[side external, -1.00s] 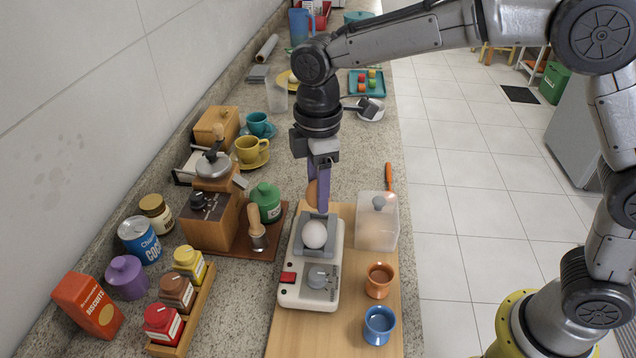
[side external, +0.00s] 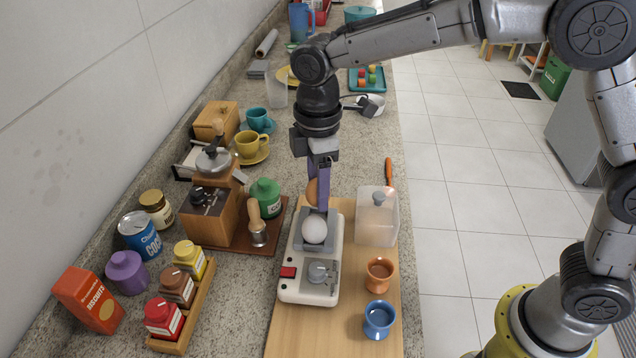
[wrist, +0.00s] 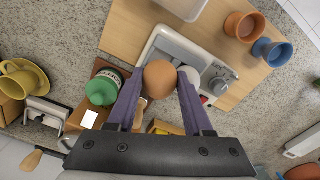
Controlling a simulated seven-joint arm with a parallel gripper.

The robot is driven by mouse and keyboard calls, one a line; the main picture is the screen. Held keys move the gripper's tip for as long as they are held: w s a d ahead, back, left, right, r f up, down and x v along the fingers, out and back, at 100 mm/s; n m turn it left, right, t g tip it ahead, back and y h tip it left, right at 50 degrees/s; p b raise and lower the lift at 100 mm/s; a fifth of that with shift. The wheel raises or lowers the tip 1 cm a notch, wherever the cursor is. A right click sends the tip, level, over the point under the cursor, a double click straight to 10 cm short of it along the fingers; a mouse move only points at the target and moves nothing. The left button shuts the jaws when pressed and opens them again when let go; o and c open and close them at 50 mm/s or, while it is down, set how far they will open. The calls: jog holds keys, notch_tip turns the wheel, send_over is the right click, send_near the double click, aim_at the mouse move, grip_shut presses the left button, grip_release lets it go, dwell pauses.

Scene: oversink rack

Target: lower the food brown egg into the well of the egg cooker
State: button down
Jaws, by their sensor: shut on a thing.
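The brown egg (side external: 312,193) is held between the purple fingers of my gripper (side external: 319,192). In the wrist view the brown egg (wrist: 159,79) sits between the fingertips (wrist: 160,88), which are shut on it. The egg cooker (side external: 296,291) is a pale box with a grey holder (side external: 330,243) and a grey dial. A white egg (side external: 314,229) sits in the front part of the holder. My gripper is over the back end of the holder. The well under the brown egg is hidden by the fingers and eggs, so I cannot tell whether the egg touches it.
The cooker stands on a wooden board (side external: 340,335). A clear lidded box (side external: 376,222), an orange cup (side external: 380,277) and a blue cup (side external: 379,319) are to its right. A coffee grinder (side external: 208,218), a green jar (side external: 265,195) and a portafilter (side external: 256,224) are to its left.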

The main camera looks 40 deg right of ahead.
jog(key=shift+f, duration=0.55)
dwell(0.4)
jog(key=shift+c, duration=1.1)
grip_release()
